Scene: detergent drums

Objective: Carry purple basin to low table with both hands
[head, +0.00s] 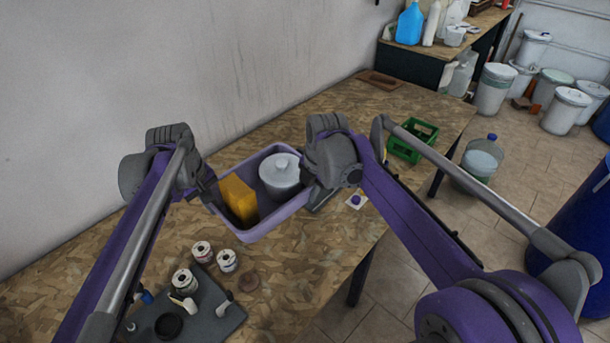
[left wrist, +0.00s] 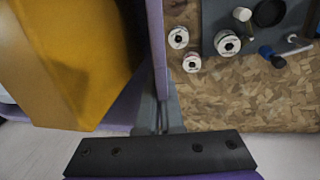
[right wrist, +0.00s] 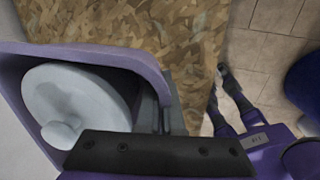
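The purple basin (head: 275,225) is in the middle of the head view, between my two grippers. It holds a yellow-orange box (head: 238,200) and a white lidded tub (head: 281,176). My left gripper (head: 209,194) is shut on the basin's left wall, which runs between its fingers in the left wrist view (left wrist: 157,45). My right gripper (head: 312,188) is at the opposite end, shut on the rim that shows in the right wrist view (right wrist: 148,62). The basin looks roughly level and appears raised above the wood-chip-patterned table (head: 300,265). Its underside is hidden.
Several small cans (head: 227,260) and a dark tray (head: 190,315) lie at the table's near left. A green crate (head: 413,141) stands at its right edge. A large bottle (head: 482,158), several white buckets (head: 566,108) and a blue drum (head: 570,235) stand on the tiled floor.

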